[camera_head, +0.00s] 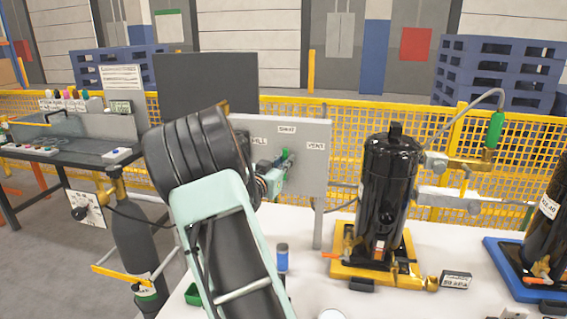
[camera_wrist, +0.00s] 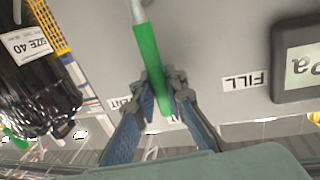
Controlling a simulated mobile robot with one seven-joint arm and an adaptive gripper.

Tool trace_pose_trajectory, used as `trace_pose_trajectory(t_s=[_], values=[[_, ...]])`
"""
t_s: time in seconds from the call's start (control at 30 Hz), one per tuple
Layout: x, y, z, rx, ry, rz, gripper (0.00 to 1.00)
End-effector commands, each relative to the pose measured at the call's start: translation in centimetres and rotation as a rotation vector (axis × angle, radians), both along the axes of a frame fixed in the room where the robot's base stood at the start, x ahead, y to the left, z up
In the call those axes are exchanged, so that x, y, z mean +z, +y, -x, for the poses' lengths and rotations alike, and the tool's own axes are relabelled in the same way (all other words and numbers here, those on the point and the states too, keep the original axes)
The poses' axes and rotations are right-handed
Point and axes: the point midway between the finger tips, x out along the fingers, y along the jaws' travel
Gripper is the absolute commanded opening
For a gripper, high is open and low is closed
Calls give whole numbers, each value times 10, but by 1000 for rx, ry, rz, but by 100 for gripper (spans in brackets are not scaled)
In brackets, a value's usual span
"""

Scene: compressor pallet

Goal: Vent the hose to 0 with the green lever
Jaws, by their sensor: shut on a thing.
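A grey upright panel (camera_head: 310,180) carries a green lever (camera_head: 286,156) and labels at left, middle and right. The left one reads FILL, the right one VENT (camera_head: 315,146). In the wrist view, which is upside down, the green lever (camera_wrist: 147,50) runs between my fingers. Its tip partly covers the middle label. My gripper (camera_wrist: 162,85) is shut on the lever; it also shows in the head view (camera_head: 274,174), partly hidden by my wrist. A dark display (camera_wrist: 300,62) is cut off at the wrist view's edge; only "Pa" reads.
A black compressor (camera_head: 388,190) on a yellow base (camera_head: 350,272) stands right of the panel. A dark gas cylinder (camera_head: 135,240) stands left of my arm. Yellow mesh fence (camera_head: 345,125) runs behind.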

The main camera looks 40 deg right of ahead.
Motion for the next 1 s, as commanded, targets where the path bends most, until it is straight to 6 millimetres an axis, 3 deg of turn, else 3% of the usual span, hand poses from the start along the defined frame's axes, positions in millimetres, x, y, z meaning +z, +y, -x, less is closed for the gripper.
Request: trace_pose_trajectory(t_s=[1.0], values=[[-30,-39,45,-2,-569,-483,0]])
